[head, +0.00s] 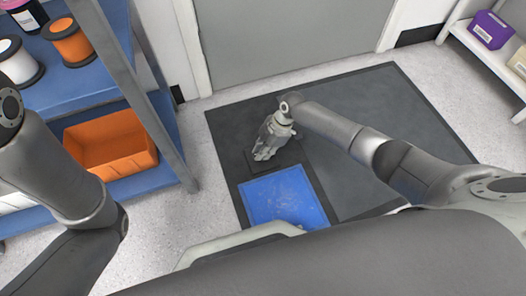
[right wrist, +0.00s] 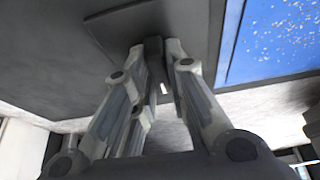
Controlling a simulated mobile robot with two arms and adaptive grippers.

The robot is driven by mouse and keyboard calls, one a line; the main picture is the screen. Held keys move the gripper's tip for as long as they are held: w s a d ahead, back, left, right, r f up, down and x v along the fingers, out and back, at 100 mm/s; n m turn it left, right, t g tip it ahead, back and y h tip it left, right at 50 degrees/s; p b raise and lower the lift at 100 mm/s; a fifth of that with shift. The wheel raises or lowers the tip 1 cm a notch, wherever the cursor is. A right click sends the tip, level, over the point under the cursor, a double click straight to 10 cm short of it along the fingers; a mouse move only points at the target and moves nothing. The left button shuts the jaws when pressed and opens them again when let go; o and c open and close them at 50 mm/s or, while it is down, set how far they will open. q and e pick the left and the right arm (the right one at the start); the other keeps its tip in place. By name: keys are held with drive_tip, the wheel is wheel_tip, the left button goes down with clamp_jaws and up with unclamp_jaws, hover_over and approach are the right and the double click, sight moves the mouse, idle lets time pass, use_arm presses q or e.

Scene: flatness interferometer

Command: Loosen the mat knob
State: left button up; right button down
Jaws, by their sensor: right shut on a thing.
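The dark grey mat (head: 350,120) lies on the floor in front of a grey door, with a blue panel (head: 283,196) in its near left part. My right gripper (head: 263,155) points down at a small dark plate (head: 290,154) on the mat, just beyond the blue panel. In the right wrist view, the fingers of my right gripper (right wrist: 162,55) close together on the mat knob, a small dark thing at the plate. The fingers hide most of the knob. My left arm shows at the left of the head view, but its gripper is out of sight.
A blue shelf (head: 95,88) at the left holds an orange bin (head: 112,146) and spools (head: 70,42). A white shelf (head: 490,62) at the right holds a purple box (head: 490,30). The mat's right part is clear.

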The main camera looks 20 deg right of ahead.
idle(0.4)
drive_tip(key=c, duration=1.4)
unclamp_jaws()
drive_tip(key=shift+c, duration=0.2)
drive_tip(key=shift+d+r, duration=0.15)
drive_tip(key=shift+r, duration=0.1)
drive_tip(key=v, duration=1.1)
drive_tip(key=shift+r, duration=0.2)
